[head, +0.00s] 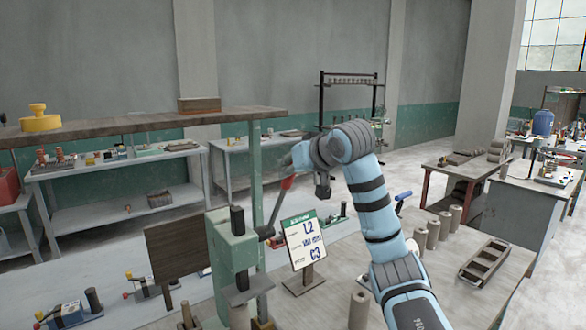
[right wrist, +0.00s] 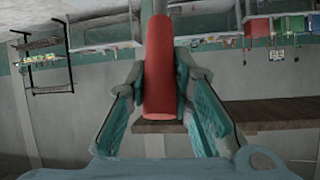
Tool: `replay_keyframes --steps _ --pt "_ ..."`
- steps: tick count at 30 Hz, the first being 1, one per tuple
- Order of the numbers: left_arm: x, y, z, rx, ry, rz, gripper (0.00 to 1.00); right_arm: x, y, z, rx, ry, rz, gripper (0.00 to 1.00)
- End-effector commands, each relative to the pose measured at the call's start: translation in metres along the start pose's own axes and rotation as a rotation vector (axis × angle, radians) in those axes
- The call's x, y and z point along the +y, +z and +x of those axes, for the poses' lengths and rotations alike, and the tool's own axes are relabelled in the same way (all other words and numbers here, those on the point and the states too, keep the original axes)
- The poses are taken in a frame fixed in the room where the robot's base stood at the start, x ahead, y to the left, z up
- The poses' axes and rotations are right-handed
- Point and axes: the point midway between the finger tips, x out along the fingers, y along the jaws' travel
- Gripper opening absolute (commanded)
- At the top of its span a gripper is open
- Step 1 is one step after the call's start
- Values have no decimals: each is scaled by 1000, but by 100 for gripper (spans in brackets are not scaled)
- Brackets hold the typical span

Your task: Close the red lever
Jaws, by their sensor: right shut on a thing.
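The red lever's handle (head: 288,183) sits at the top of a dark rod that rises, tilted to the right, from a green press-like machine (head: 232,245). In the right wrist view the red handle (right wrist: 160,75) fills the gap between the two teal fingers of my right gripper (right wrist: 160,72). The right gripper (head: 291,174) is shut on this handle, its fingers on either side. In the head view the arm's end partly covers the top of the handle. My left gripper is not in view.
A sign card (head: 304,240) stands right of the machine. Several clay cylinders (head: 432,234) and a dark tray (head: 487,262) are on the table to the right. A wooden shelf (head: 140,124) on a green post is behind at left, with a yellow object (head: 40,122) on it.

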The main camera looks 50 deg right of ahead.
Motion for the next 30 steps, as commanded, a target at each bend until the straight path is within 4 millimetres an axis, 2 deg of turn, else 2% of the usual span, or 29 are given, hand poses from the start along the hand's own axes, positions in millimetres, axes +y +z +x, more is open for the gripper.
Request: replay_keyframes --steps 2,3,6,14,17,20,27,30 --pt "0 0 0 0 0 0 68 1 -3 -1 10 2 -1 0" --pt "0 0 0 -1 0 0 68 0 -3 -1 10 2 -1 27" --pt "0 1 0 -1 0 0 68 0 -2 -1 9 1 -1 41" --pt "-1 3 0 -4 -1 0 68 0 -1 -1 7 -1 0 41" --pt "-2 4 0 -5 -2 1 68 1 -2 -7 8 1 1 41" --pt "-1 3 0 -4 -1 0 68 2 -2 -24 11 2 0 41" --pt "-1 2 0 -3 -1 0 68 2 -2 -90 12 3 0 41" --pt "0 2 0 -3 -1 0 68 1 -2 -109 10 -1 1 41"
